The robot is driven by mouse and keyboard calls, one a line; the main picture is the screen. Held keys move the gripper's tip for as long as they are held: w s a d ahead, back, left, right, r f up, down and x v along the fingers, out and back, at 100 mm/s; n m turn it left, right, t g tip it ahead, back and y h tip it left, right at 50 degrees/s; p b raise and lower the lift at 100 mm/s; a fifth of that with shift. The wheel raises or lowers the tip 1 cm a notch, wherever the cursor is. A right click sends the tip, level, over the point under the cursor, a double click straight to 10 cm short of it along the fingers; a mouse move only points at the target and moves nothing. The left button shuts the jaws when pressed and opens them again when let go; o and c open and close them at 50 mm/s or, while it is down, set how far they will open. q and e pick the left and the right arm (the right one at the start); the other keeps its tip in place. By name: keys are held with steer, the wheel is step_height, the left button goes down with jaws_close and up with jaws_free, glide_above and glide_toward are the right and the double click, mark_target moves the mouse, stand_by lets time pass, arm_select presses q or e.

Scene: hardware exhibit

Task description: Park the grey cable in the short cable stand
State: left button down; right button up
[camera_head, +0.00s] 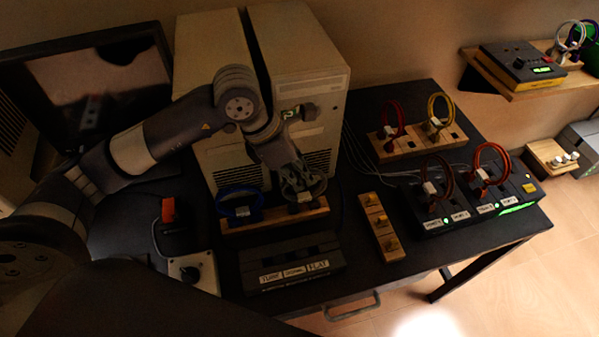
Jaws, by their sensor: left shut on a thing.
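My left gripper (293,182) points down in front of the beige computer cases, shut on the grey cable (319,188). The grey cable is a loop with a pale plug, at the right end of a wooden stand (270,221). I cannot tell whether its plug is seated in the stand or just above it. A blue cable (238,191) stands upright at the left end of this stand. Another wooden stand (388,156) at the back right holds a red cable (393,111) and a yellow cable (440,104). My right gripper is not in view.
A dark labelled box (290,265) lies in front of the cable stand. A wooden block with knobs (380,228) is right of it. A black device (470,210) with looped cables is farther right. Two beige computer cases (300,60) stand close behind my gripper.

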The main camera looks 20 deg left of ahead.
arm_select(q)
steer(key=c, duration=1.6)
jaws_free()
steer(key=shift+o, duration=0.2)
steer(key=o, duration=0.6)
steer(key=shift+o, duration=0.2)
steer(key=shift+r, duration=0.1)
steer(key=shift+p+v, duration=1.65)
steer(key=shift+v, duration=2)
steer(key=shift+s, duration=0.1)
